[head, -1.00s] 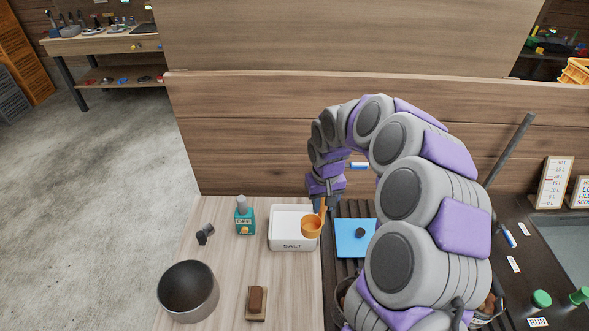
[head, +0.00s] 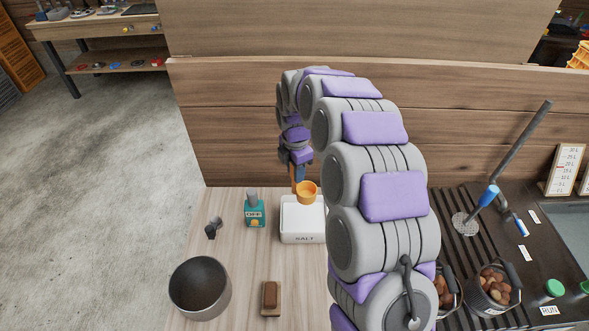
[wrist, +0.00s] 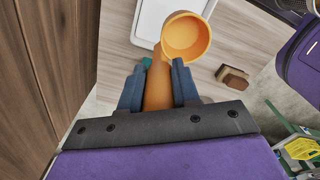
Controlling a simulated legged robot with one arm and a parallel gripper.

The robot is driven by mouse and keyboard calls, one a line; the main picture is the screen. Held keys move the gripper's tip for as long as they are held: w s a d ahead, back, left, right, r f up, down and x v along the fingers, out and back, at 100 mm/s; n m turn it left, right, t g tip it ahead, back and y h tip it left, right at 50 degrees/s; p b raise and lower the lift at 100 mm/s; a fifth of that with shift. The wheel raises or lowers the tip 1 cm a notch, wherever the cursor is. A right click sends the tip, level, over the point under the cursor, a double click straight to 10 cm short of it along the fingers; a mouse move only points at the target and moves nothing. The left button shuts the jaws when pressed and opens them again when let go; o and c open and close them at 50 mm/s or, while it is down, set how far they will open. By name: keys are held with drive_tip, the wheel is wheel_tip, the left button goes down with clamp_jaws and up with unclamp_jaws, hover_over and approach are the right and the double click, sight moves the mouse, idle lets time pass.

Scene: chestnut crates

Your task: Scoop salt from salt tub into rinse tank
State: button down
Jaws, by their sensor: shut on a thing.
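My gripper (head: 298,172) is shut on the handle of an orange scoop (head: 306,192), above the back edge of the white salt tub (head: 303,238). In the wrist view the scoop's handle lies between the two fingers (wrist: 158,80), and its round bowl (wrist: 186,37) shows a plain orange inside with no salt visible. The salt tub also shows in the wrist view (wrist: 148,22), partly behind the scoop. In the head view my arm covers the tub's right side. A grey basin (head: 575,215) at the far right edge may be the rinse tank; it is cut off.
Chestnut baskets (head: 494,288) are at right. A level sign (head: 566,170) stands near the basin. A wooden wall rises behind.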

sight(300, 191)
drive_tip(key=shift+a, duration=0.3)
drive_tip(key=shift+d+f+n+b, duration=0.15)
drive_tip(key=shift+d, duration=0.35)
drive_tip(key=shift+d+f+n+b, duration=0.15)
drive_tip(key=shift+d, duration=0.3)
drive_tip(key=shift+d+f, duration=0.25)
drive_tip(key=shift+f, duration=0.05)
drive_tip(key=f+b, duration=0.1)
drive_tip(key=a+f, duration=0.1)
drive_tip(key=f, duration=0.1)
drive_tip(key=a+f+b, duration=0.1)
drive_tip(key=shift+f+b, duration=0.35)
drive_tip(key=f, duration=0.1)
drive_tip(key=d+f, duration=0.1)
drive_tip(key=f, duration=0.2)
drive_tip(key=shift+d, duration=0.35)
drive_tip(key=f, duration=0.4)
drive_tip(key=shift+a+f, duration=0.2)
drive_tip(key=shift+f, duration=0.15)
drive_tip(key=shift+a, duration=0.1)
